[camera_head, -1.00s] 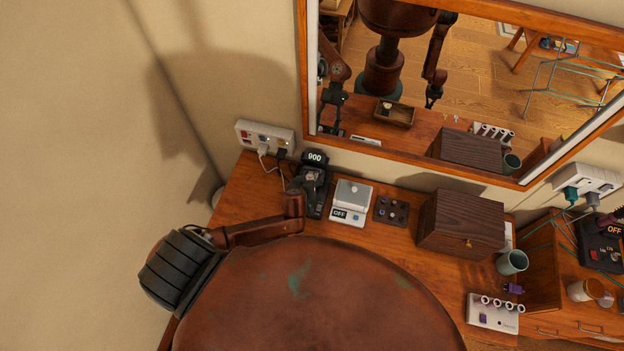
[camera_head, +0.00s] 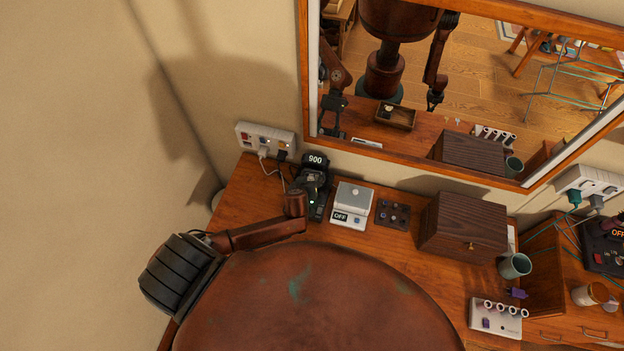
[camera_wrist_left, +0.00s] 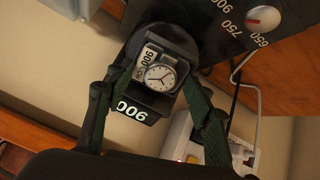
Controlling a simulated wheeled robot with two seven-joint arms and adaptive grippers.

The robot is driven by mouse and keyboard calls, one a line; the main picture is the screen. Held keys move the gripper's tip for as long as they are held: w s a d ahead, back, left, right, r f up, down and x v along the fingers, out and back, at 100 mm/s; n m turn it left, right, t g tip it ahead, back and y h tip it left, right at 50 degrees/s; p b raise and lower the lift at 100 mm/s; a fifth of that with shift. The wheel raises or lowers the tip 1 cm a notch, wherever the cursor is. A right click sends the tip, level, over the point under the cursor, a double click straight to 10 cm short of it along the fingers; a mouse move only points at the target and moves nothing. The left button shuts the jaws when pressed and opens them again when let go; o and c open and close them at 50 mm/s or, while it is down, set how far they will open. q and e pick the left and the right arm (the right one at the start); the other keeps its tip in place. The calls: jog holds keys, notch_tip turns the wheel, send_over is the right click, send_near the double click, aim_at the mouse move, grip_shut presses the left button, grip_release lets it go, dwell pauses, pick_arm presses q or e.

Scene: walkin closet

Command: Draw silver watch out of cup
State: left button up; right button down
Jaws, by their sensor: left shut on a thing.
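The silver watch (camera_wrist_left: 160,76) has a white round dial and sits on a small cushion in the left wrist view. The black round cup (camera_wrist_left: 160,40) of a watch winder is around it. My left gripper (camera_wrist_left: 157,84) has one finger on each side of the watch and cushion and is shut on it. In the head view the black winder marked 900 (camera_head: 315,160) stands at the back left of the counter, with my left gripper (camera_head: 309,182) against it, largely hiding the watch. My right gripper is not directly in view; only a mirror reflection of that arm shows.
A silver scale (camera_head: 352,200), a dark tray of small pieces (camera_head: 392,214) and a brown wooden box (camera_head: 463,227) stand right of the winder. A power strip (camera_head: 266,139) with cables is on the wall behind. The mirror (camera_head: 410,80) rises behind the counter.

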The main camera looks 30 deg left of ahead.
aim_at(311, 178)
pick_arm(q)
jog(key=shift+s+d+r+p, duration=0.2)
jog(key=shift+s+r+p, duration=0.05)
jog(key=shift+r+p, duration=0.15)
grip_shut()
jog(key=shift+s+r+p, duration=0.35)
jog(key=shift+r+p, duration=0.15)
jog(key=shift+p, duration=0.05)
jog(key=shift+d, duration=0.1)
jog(key=shift+s+r+p, duration=0.2)
jog(key=shift+p, duration=0.1)
jog(key=shift+s+r, duration=0.1)
jog(key=shift+r, duration=0.05)
jog(key=shift+s+d+r+p, duration=0.1)
jog(key=shift+s+r+p, duration=0.25)
jog(key=shift+r+p, duration=0.15)
jog(key=shift+s+r+p, duration=0.3)
jog(key=shift+p, duration=0.15)
jog(key=shift+s+r, duration=0.1)
jog(key=shift+s+d+r+p, duration=0.1)
jog(key=shift+s+r+p, duration=0.05)
jog(key=shift+p, duration=0.15)
